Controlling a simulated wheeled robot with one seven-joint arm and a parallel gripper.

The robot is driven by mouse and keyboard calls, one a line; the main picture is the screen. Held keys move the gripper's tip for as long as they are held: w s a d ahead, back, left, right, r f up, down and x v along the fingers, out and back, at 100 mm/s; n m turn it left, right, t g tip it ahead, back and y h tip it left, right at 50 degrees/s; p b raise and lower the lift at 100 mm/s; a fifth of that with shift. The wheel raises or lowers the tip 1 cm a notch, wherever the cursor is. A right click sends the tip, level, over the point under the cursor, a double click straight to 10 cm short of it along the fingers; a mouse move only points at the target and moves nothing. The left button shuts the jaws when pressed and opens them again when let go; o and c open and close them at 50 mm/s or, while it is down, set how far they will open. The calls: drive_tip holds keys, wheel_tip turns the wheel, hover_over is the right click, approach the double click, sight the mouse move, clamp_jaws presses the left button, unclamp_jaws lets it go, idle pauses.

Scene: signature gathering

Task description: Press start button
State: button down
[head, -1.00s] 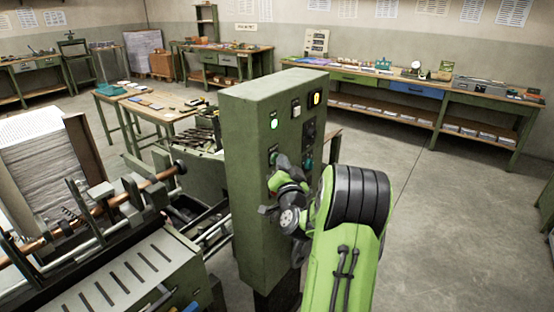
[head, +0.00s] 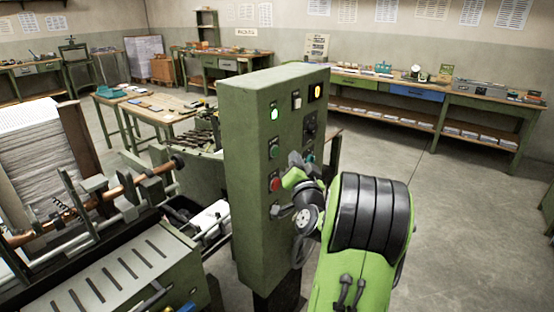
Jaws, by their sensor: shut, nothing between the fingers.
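The green control cabinet (head: 249,180) stands upright in the middle of the head view, its panel facing right. On the panel are a lit whitish-green lamp (head: 274,113), a green button (head: 274,149) below it and a red button (head: 274,185) lower down. Their labels are too small to read, so none is marked as start. My gripper (head: 295,160) is shut and empty, in front of the panel, right of the green and red buttons. Both buttons are in clear view. I cannot tell its exact gap from the panel. My arm hides the panel's lower right part.
A press machine (head: 110,270) with a paper stack (head: 40,145) fills the left. The floor at right is clear.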

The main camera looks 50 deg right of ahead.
drive_tip(key=shift+s+d+b, duration=0.15)
drive_tip(key=shift+s+b, duration=0.75)
drive_tip(key=shift+s, duration=0.35)
